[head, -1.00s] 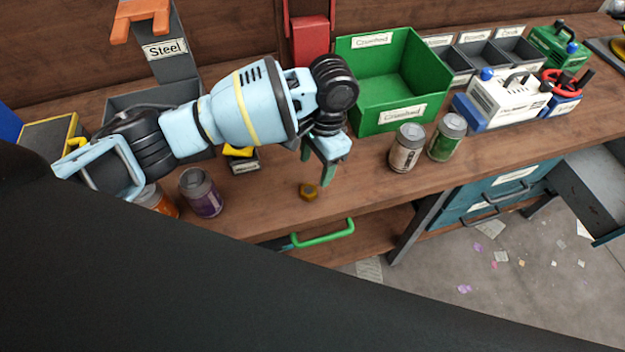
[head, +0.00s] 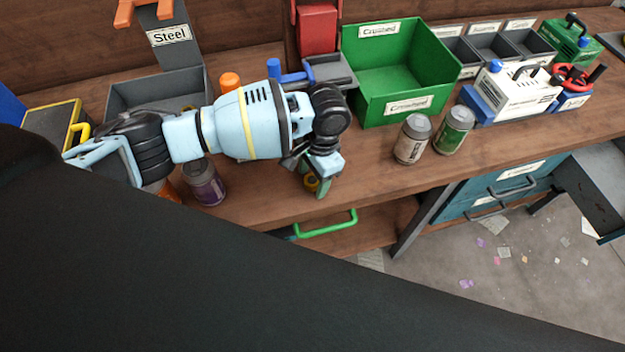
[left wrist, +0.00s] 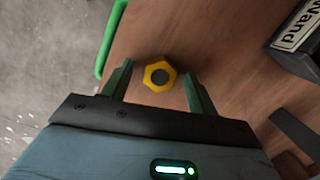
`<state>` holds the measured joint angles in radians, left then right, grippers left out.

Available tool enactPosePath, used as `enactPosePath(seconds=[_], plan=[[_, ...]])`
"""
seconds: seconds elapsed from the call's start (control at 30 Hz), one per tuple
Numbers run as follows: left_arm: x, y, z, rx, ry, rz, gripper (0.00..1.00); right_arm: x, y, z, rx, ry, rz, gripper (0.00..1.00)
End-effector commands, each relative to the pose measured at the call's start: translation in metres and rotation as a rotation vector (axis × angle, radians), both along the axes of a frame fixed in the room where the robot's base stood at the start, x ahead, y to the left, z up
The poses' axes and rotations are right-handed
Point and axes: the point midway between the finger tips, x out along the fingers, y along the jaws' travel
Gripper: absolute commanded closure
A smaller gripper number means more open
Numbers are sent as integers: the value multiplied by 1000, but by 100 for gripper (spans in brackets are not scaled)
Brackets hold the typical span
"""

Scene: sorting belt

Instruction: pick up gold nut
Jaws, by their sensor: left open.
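The gold nut (head: 311,182) lies on the wooden bench near its front edge, partly hidden by my gripper in the head view. In the left wrist view the nut (left wrist: 160,75) is a yellow hexagonal ring with a dark centre, lying flat. My left gripper (head: 318,186) is over the nut, low near the bench top. In the left wrist view the open green fingers of my left gripper (left wrist: 158,84) stand on either side of the nut, with a gap on each side. My right gripper does not show.
A green bin (head: 451,62) stands behind, to the right. Two cans, a brown one (head: 412,140) and a green one (head: 454,130), stand right of the gripper. A purple can (head: 204,183) stands left. A green drawer handle (head: 327,225) lies below the bench edge.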

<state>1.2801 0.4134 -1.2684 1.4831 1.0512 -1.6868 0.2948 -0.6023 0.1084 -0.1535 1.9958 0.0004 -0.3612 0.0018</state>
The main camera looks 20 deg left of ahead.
Motion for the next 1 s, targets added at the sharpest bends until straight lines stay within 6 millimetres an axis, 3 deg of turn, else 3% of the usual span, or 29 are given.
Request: enactPosePath(seconds=[0.2,0.6,1.0], plan=[[0,0,0,0,-1,0,42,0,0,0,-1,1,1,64],[0,0,1,0,-1,0,91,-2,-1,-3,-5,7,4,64],[1,-1,10,-1,-3,-1,92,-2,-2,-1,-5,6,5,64]])
